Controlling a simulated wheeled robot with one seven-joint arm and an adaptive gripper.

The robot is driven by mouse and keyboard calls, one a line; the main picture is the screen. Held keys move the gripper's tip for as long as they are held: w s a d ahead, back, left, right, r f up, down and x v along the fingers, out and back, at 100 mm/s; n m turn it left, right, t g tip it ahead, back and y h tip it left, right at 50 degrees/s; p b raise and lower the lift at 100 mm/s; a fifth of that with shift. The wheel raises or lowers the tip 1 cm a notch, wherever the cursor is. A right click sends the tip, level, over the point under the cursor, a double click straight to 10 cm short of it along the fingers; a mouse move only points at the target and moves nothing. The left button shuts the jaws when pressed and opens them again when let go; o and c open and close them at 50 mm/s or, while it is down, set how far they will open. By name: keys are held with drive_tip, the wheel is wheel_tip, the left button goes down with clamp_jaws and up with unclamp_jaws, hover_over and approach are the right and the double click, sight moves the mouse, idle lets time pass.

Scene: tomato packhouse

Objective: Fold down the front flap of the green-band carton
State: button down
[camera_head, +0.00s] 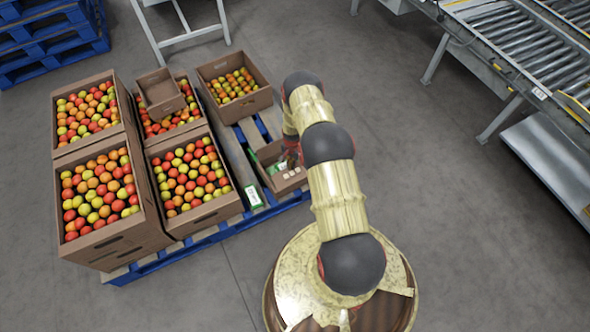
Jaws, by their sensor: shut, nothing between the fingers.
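A small open brown carton (291,187) stands on the right part of the blue pallet. Green shows at its left inside, and several pale round items lie in it. I take it as the green-band carton, but its band and front flap are too small to make out. My arm hides its right side. My gripper (291,157) is over the carton's back part, small and dark with some red, partly covered by my arm. It is shut and empty. I cannot tell whether it touches the carton.
A green-and-white box (253,196) lies just left of the carton. Tall tomato cartons (188,181) fill the pallet's left side; a small empty box (160,94) sits on one. A roller conveyor (515,45) is at upper right. Floor between is clear.

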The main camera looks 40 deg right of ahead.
wheel_tip(320, 180, up, 8)
drive_tip(key=p, duration=0.4)
idle(0.3)
idle(0.5)
